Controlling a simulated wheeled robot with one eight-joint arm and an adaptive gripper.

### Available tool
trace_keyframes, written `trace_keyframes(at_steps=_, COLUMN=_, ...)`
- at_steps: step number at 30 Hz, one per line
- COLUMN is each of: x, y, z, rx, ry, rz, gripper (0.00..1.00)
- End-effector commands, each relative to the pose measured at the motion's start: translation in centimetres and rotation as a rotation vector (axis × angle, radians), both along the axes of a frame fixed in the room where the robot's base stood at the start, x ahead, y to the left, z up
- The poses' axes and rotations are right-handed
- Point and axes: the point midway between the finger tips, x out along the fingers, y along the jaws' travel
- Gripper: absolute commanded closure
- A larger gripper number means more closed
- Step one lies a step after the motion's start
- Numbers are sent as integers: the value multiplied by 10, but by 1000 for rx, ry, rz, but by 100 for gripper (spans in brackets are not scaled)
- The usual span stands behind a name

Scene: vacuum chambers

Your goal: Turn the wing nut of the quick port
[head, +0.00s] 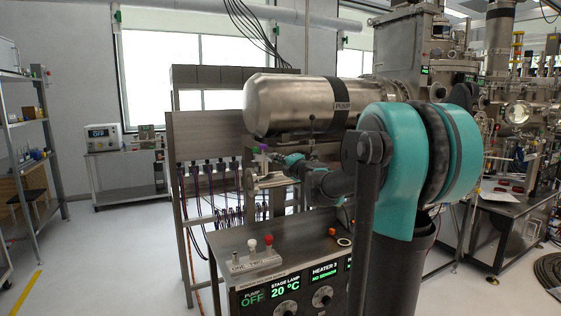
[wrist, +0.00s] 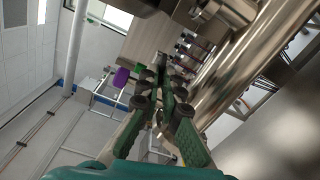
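My gripper (wrist: 157,82) reaches forward in the wrist view, with its two green, dark-jointed fingers on either side of a narrow gap. The fingers look apart, and I see nothing clearly clamped between them. In the head view my gripper (head: 277,158) is small, under the left part of the steel pump cylinder (head: 290,104). A purple knob (wrist: 121,77) and a green piece (wrist: 140,69) show just left of the fingertips in the wrist view. The purple piece also shows in the head view (head: 263,147). I cannot clearly make out the wing nut or quick port.
A control cabinet (head: 283,280) with lit displays stands below my arm. A metal rack (head: 188,215) with hanging cables is behind the gripper. Steel chamber parts (wrist: 240,60) lie close on the right in the wrist view.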

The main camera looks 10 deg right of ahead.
Motion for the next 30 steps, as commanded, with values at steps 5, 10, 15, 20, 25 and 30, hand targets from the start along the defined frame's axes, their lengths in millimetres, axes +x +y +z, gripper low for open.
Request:
trace_keyframes(at_steps=5, x=-1, y=0, z=-1, rx=80, ry=22, rz=1, gripper=100)
trace_keyframes(at_steps=10, x=-1, y=0, z=0, rx=126, ry=33, rz=1, gripper=100)
trace_keyframes(at_steps=15, x=-1, y=0, z=0, rx=143, ry=37, rz=0, gripper=100)
trace_keyframes(at_steps=20, x=-1, y=0, z=0, rx=146, ry=38, rz=0, gripper=100)
trace_keyframes(at_steps=25, x=-1, y=0, z=0, rx=146, ry=38, rz=0, gripper=100)
trace_keyframes(at_steps=30, x=0, y=0, z=0, rx=146, ry=38, rz=0, gripper=86)
